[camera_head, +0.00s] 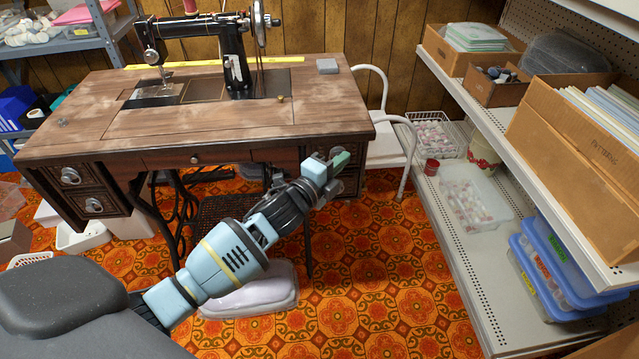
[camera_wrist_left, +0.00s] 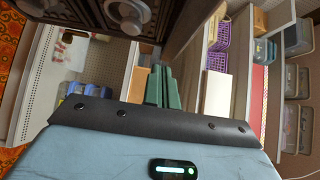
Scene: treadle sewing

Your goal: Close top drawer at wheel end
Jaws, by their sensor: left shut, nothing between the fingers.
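The wooden sewing table (camera_head: 200,125) carries a black sewing machine (camera_head: 235,50), with its handwheel (camera_head: 260,25) at the right end. The drawer stack at that end (camera_head: 350,181) is mostly hidden behind my left gripper (camera_head: 334,165). My left gripper is shut and empty, just in front of the right end below the tabletop edge. In the left wrist view its green fingers (camera_wrist_left: 164,88) are together, and dark drawer fronts with round metal pulls (camera_wrist_left: 125,15) show at the top, apart from the fingers. How far the top drawer stands out cannot be told. My right gripper is out of view.
A white metal chair (camera_head: 388,145) stands close to the table's right end. Grey shelving (camera_head: 480,290) with boxes and tubs lines the right side.

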